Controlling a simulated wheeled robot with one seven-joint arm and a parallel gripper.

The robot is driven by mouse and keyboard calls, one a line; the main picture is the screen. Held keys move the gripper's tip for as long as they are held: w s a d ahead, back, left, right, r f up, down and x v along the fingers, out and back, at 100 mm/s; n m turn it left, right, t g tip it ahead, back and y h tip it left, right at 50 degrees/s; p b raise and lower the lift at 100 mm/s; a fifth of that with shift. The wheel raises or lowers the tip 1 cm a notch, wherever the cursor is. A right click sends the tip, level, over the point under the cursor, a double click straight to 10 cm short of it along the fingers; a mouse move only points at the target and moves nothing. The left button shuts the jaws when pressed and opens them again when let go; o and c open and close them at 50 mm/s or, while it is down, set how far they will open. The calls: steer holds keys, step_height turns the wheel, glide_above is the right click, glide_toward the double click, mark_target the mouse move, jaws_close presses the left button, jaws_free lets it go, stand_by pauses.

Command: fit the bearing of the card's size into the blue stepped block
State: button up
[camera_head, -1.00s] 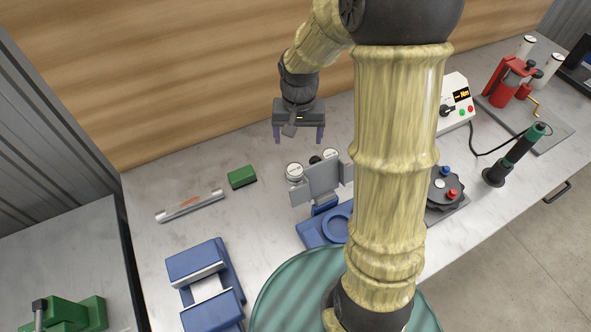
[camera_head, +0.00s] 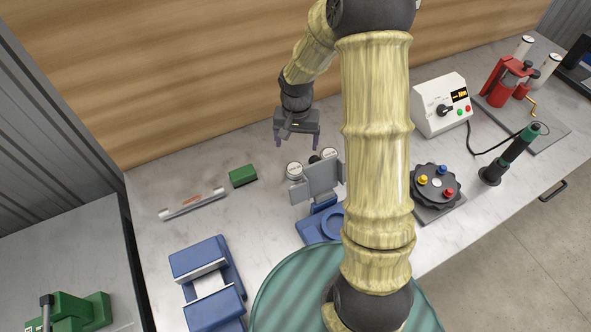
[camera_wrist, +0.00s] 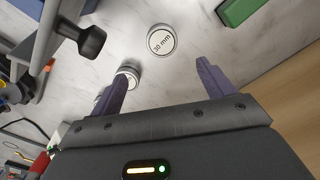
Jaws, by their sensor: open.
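The blue stepped block (camera_head: 309,236), with a round recess, stands near the bench's front, partly hidden by my arm. Behind it a grey upright plate (camera_head: 321,178) hides part of the area. One round white-topped piece (camera_head: 295,169) is left of the plate, another (camera_head: 329,153) right of it. In the wrist view one piece is marked "30 mm" (camera_wrist: 161,41); the other (camera_wrist: 129,72) is partly behind the left finger, its label unreadable. No readable size card shows. My gripper (camera_head: 297,144) is open and empty above and behind these pieces; it also shows in the wrist view (camera_wrist: 161,70).
A black knob (camera_wrist: 91,41) stands near the pieces. A green block (camera_head: 243,175) and a metal bar (camera_head: 192,204) lie left. A blue fixture (camera_head: 205,263) stands front left. Right are a dark rotary disc (camera_head: 436,188), a white control box (camera_head: 441,107) and a handled tool (camera_head: 511,155).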

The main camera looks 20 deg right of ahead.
steer(key=p, duration=0.1)
glide_above(295, 167)
step_height(295, 167, down, 7)
steer(key=shift+s+d+r, duration=0.1)
steer(key=shift+r, duration=0.1)
steer(key=shift+f+p, duration=1.45)
steer(key=shift+f, duration=1.15)
steer(key=c, duration=1.3)
